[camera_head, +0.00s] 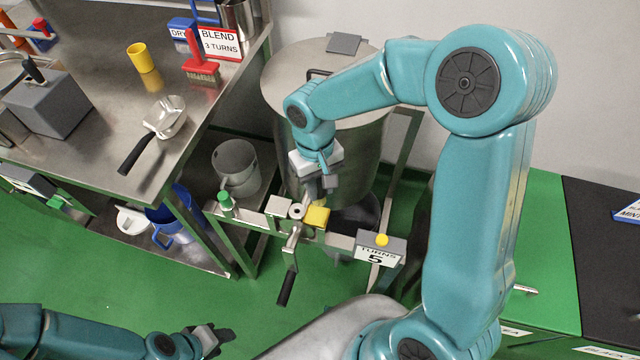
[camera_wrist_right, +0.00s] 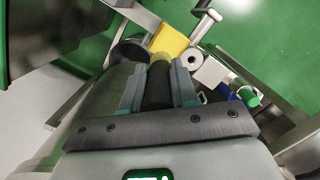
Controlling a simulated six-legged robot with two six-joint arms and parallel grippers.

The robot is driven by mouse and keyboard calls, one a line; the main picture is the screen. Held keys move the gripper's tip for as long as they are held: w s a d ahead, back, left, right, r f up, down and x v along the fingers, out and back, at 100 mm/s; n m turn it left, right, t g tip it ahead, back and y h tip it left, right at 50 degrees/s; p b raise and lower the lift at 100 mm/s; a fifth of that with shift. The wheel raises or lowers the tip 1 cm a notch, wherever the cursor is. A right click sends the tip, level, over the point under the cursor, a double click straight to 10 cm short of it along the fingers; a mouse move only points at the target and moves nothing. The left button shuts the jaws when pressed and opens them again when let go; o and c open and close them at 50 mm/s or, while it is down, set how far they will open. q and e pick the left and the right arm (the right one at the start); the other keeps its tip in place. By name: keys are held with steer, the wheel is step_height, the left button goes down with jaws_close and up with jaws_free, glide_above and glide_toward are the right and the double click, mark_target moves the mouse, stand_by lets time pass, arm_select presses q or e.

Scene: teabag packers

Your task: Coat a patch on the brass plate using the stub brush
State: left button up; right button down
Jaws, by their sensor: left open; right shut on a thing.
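The brass plate (camera_head: 317,216) is a small yellow square on the metal rail beside the tall steel drum. It also shows in the wrist view (camera_wrist_right: 172,38). My right gripper (camera_head: 325,186) is above the plate, shut on the stub brush (camera_wrist_right: 158,88). The brush has a black handle, and its yellowish tip points at the plate. The tip overlaps the plate's near edge in the wrist view; I cannot tell whether they touch. Any coated patch is too small to make out. My left gripper (camera_head: 218,338) is open and empty, low over the green floor.
The steel drum (camera_head: 290,80) stands behind my right arm. A crank handle (camera_head: 287,285) hangs below the rail, near a "TURNS 5" counter (camera_head: 380,252) and a green knob (camera_head: 225,200).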

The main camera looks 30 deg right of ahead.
steer(key=shift+w+r+p, duration=0.1)
steer(key=shift+r+p, duration=0.2)
steer(key=shift+r, duration=0.35)
steer(key=shift+s+a+r+p, duration=0.1)
steer(key=shift+s+r+p, duration=0.1)
steer(key=shift+r+p, duration=0.85)
steer(key=shift+w+r, duration=0.15)
steer(key=shift+r, duration=0.3)
